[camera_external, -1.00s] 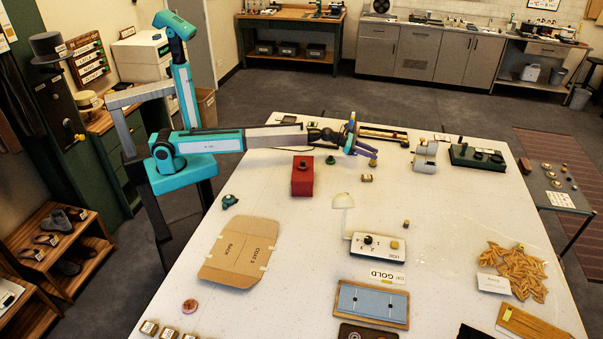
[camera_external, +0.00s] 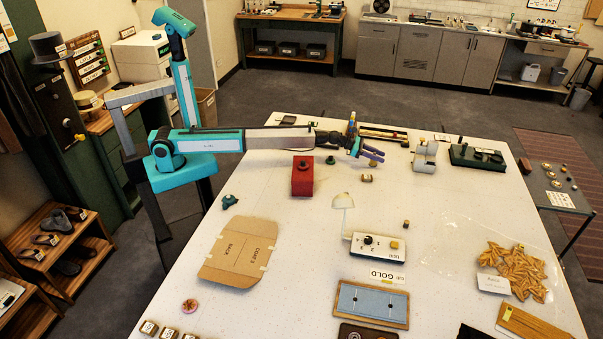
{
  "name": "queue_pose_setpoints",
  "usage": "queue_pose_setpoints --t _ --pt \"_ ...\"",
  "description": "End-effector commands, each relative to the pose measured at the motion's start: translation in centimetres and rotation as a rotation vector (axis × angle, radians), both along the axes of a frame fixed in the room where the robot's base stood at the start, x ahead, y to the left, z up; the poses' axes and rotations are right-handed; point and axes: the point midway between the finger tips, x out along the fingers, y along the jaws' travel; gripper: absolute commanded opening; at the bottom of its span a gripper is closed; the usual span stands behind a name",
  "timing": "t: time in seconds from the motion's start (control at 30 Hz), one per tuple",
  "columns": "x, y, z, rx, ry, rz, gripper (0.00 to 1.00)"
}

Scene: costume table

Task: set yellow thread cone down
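My gripper (camera_external: 373,155) is above the far middle part of the white table (camera_external: 300,230), with its purple fingers pointing right. The fingers look small and partly overlap, so their gap is unclear. I cannot make out a yellow thread cone for certain; any cone at the fingers is hidden or too small to tell. A small tan piece (camera_external: 367,178) stands on the table just below the gripper in the picture, apart from it.
A red box (camera_external: 302,180) and a dark green piece (camera_external: 330,160) stand left of the gripper. A pale grey stand (camera_external: 425,157) and a dark green box (camera_external: 476,156) are to the right. Clear table lies between.

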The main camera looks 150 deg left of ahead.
Motion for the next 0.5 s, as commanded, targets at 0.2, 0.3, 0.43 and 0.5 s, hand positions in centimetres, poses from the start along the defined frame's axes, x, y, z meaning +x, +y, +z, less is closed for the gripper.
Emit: queue_pose_setpoints --t 0.2,0.3,0.43,0.5 --pt "1.01 0.97 -0.4 0.0 0.001 -0.001 0.35" --pt "1.09 1.04 -0.48 0.0 0.0 -0.001 0.35" --pt "1.08 1.01 -0.49 0.001 0.001 0.0 0.35" --pt "1.06 1.01 -0.48 0.001 0.001 0.0 0.35"
